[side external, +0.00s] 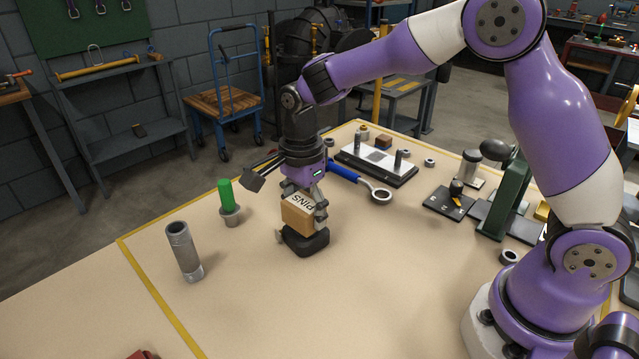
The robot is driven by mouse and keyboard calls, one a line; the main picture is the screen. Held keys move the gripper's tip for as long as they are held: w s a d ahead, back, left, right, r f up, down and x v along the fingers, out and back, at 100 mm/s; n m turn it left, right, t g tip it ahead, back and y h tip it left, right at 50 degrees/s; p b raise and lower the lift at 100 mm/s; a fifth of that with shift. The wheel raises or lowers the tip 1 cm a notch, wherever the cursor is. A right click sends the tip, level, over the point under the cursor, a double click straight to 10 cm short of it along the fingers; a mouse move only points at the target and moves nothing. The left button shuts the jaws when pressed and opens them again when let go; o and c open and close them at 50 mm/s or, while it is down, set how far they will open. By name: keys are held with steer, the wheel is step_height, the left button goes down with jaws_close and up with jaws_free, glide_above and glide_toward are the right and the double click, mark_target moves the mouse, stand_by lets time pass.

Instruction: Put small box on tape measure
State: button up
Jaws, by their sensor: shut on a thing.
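The small box (297,216) is brown cardboard with a white top marked "PINS". My gripper (308,203) points down and is shut on the box, with a finger showing on its right side. The tape measure (307,245) is a black, rounded case lying on the table directly under the box. The box's lower edge overlaps the tape measure in this view; I cannot tell whether they touch. The far side of the box and most of the tape measure's top are hidden.
A grey metal tube (184,252) and a green-handled piece in a grey cup (227,200) stand to the left. A green press (503,190) stands farther right. The table (260,320) is clear in front.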

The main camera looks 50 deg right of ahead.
mark_target(304, 203)
steer(key=shift+f, duration=0.4)
steer(key=shift+f, duration=0.15)
steer(key=o, duration=1.3)
step_height(304, 203, up, 12)
steer(key=shift+r, duration=0.1)
steer(key=shift+s+d+r+n+t, duration=0.15)
steer(key=shift+s+d+n+t, duration=0.8)
steer(key=shift+s+n, duration=1.85)
steer(key=shift+s+d+r+n+t, duration=0.2)
steer(key=shift+s+d+n+t, duration=0.75)
steer(key=shift+s+n, duration=1.8)
steer(key=shift+s+d+r+n+t, duration=0.15)
steer(key=shift+s+d+n+t, duration=0.8)
steer(key=shift+s+n, duration=1.85)
